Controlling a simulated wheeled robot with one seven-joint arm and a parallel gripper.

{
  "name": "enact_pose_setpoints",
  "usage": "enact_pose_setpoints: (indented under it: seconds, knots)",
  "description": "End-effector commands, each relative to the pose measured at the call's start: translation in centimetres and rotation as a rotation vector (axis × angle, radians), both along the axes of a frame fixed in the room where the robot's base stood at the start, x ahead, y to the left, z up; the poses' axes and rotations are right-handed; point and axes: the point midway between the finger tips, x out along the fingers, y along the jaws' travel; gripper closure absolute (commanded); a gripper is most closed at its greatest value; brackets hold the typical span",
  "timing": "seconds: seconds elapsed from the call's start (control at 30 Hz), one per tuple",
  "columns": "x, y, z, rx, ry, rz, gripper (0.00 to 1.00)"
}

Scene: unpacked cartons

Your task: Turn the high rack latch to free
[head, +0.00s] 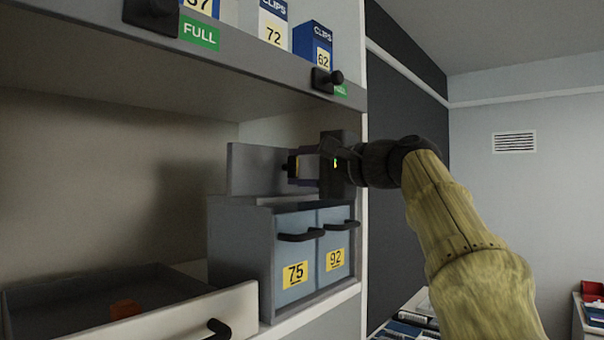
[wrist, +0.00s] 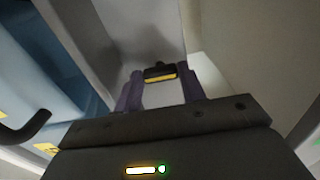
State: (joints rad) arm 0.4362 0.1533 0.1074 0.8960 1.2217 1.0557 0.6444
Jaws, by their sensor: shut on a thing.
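A small black piece with a yellow band, which looks like the rack latch (head: 292,166), sits in front of a grey upright panel (head: 255,168) above the blue bins. My gripper (head: 302,167) reaches in from the right and is shut on it. In the wrist view the latch (wrist: 160,72) shows between the two purple fingers of my gripper (wrist: 160,90), near their tips. Its yellow band faces the camera. The fingers and gripper body hide part of the latch, and its turned position is hard to tell.
Blue bins marked 75 (head: 295,273) and 92 (head: 335,259), with black handles, stand just below my gripper. A shelf edge (head: 250,75) with black knobs and FULL labels runs above. An open drawer (head: 180,318) is at lower left. Free room lies right of the rack.

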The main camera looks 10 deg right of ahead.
Motion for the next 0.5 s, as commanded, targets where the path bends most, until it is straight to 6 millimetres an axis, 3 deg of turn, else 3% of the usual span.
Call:
enact_pose_setpoints:
  seconds: [0.5]
  knots:
    - [0.04, 0.03, -0.19, -0.044, -0.026, 0.002, 0.83]
